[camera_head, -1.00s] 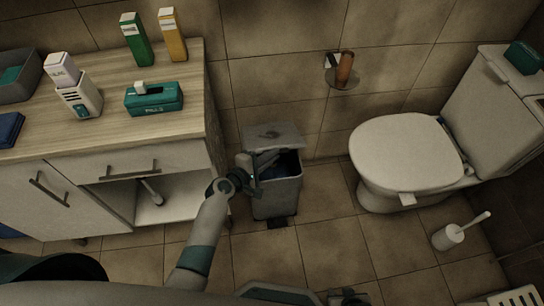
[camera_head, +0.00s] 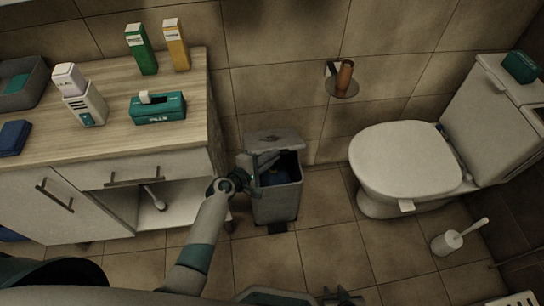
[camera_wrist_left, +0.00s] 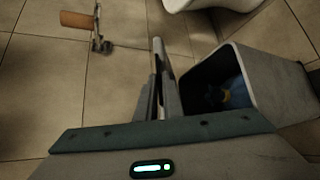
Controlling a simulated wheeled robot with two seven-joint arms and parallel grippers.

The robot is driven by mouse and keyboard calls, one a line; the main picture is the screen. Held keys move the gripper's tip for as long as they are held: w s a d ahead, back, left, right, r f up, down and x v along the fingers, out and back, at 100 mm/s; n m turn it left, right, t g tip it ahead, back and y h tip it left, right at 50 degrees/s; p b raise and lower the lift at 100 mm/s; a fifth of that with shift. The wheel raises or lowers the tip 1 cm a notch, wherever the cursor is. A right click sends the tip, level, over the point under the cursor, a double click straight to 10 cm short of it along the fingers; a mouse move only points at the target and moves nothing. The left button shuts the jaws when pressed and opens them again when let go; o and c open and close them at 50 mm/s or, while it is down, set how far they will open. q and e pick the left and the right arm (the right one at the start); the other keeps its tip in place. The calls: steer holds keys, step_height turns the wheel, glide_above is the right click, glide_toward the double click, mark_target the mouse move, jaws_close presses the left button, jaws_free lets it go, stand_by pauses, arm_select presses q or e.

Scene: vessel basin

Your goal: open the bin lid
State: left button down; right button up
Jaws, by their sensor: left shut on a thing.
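The grey bin (camera_head: 277,205) stands on the floor between the cabinet and the toilet. Its lid (camera_head: 275,142) is raised at the back, and the dark opening with something blue inside shows in the head view. The bin also shows at the right of the left wrist view (camera_wrist_left: 282,88), open. My left gripper (camera_head: 268,163) is at the lid's left side, over the bin's left rim. In the left wrist view its fingers (camera_wrist_left: 163,88) are closed around the thin lid, seen edge-on. My right gripper (camera_head: 343,298) is only partly visible at the bottom edge.
The wooden-topped cabinet (camera_head: 110,120) stands left of the bin, close to my left arm. The toilet (camera_head: 402,160) is to the right, with a brush (camera_head: 452,240) beside it. A paper holder (camera_head: 342,82) is on the wall. Floor in front of the bin is clear.

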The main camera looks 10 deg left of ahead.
arm_select(q)
steer(key=shift+w+r, duration=0.1)
steer(key=c, duration=1.9)
jaws_free()
steer(key=shift+c, duration=0.2)
steer(key=v, duration=1.7)
steer(key=shift+s, duration=0.25)
steer(key=shift+a, duration=0.1)
